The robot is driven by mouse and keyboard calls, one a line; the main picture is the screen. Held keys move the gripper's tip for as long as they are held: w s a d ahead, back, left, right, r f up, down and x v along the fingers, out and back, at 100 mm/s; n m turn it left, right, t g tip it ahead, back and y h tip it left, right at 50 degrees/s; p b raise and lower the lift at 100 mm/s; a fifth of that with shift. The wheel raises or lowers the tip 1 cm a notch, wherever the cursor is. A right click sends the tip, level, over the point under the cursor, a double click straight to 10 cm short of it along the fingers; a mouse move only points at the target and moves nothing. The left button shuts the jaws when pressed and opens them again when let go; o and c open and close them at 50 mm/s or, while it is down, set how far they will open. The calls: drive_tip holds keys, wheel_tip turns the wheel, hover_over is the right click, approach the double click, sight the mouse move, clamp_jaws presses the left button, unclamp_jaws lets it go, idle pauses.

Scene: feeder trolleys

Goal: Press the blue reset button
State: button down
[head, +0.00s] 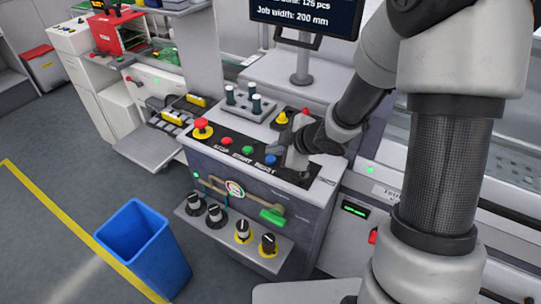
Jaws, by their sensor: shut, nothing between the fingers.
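The printed labels run just in front of the row. The blue button is not covered.
A red emergency stop (203,127) on a yellow base sits at the console's left end. A monitor (306,17) rises behind. Knobs line the front shelf (222,235). A blue bin (145,250) stands on the floor.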

sight(274, 161)
wheel_tip(274, 161, up, 5)
drive_tip(key=p, duration=0.5)
idle(0.9)
drive_tip(key=s+d+r+m+t+h, duration=0.1)
drive_tip(key=s+d+r+m+h, duration=0.2)
drive_tip(key=d+r, duration=0.4)
drive_tip(key=s+d+r+m+t+h, duration=0.1)
drive_tip(key=d+r+m+h, duration=0.35)
drive_tip(key=r, duration=0.35)
drive_tip(key=s+a+r+m+g+y, duration=0.1)
drive_tip(key=s+r+m, duration=0.2)
drive_tip(key=s, duration=0.7)
drive_tip(key=s+r+m+g+y+p, duration=0.1)
drive_tip(key=s+r+m, duration=0.3)
drive_tip(key=s, duration=0.7)
drive_tip(key=shift+a+r+m+g, duration=0.15)
drive_tip(key=shift+a+m+g, duration=0.2)
drive_tip(key=shift+m+g, duration=0.6)
